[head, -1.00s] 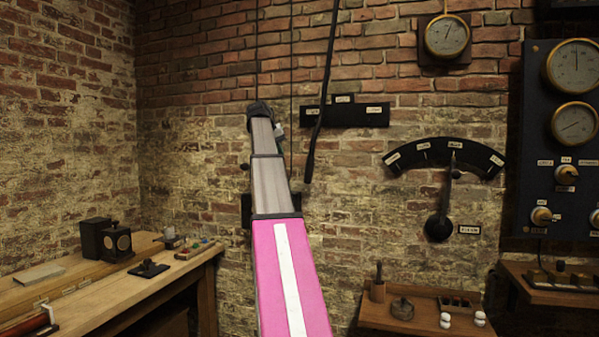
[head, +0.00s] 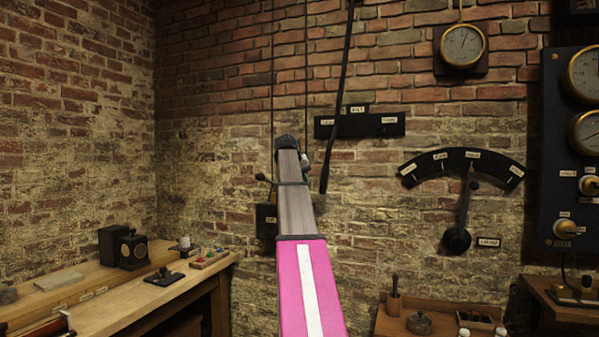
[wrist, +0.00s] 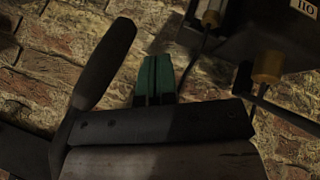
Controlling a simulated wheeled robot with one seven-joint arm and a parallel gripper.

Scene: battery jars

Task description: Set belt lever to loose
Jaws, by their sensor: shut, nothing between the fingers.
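The belt lever appears to be the long dark rod (head: 343,90) hanging from above. It slants across the left part of a black plate (head: 360,126) with small labels too small to read. Its thick lower end shows below the plate, just right of my arm. In the wrist view a dark rounded handle (wrist: 107,62), apparently that lower end, is left of my gripper. My gripper (wrist: 156,62) has its green fingers together and empty, with a visible gap to the handle. In the head view my gripper (head: 306,166) is mostly hidden by my arm.
A dark wall box (head: 266,222) with a knobbed lever is partly behind my arm. Two thin cords hang near it. A dial lever (head: 460,225) and gauge (head: 462,45) are on the right wall. A workbench (head: 120,300) stands left, a small shelf (head: 395,325) lower right.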

